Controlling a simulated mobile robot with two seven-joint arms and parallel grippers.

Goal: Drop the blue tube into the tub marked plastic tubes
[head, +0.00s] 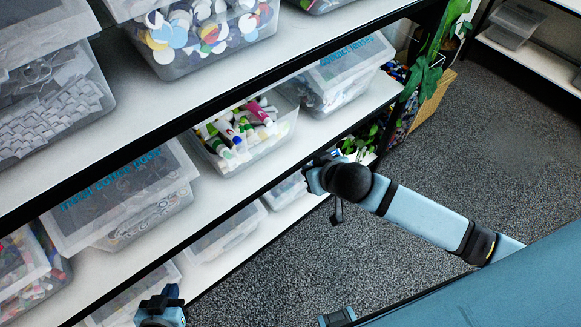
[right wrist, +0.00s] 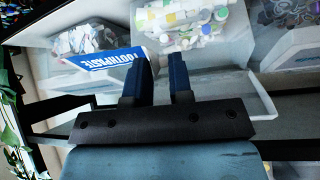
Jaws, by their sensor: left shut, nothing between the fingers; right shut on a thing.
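The blue tube (right wrist: 113,62), blue and white with TOOTHPASTE lettering, shows in the right wrist view at the fingers of my right gripper (right wrist: 164,75). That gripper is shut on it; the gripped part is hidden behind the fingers. In the head view my right gripper (head: 318,178) is at the shelf edge, right of a clear open tub (head: 226,165) of white tubes with coloured caps. That tub also shows in the right wrist view (right wrist: 225,50), just beyond the fingers. I cannot read a label on it. My left gripper (head: 162,305) is shut and empty at the bottom.
The upper shelf edge (head: 250,95) overhangs the tube tub. More tubs stand below. The grey carpet to the right is clear.

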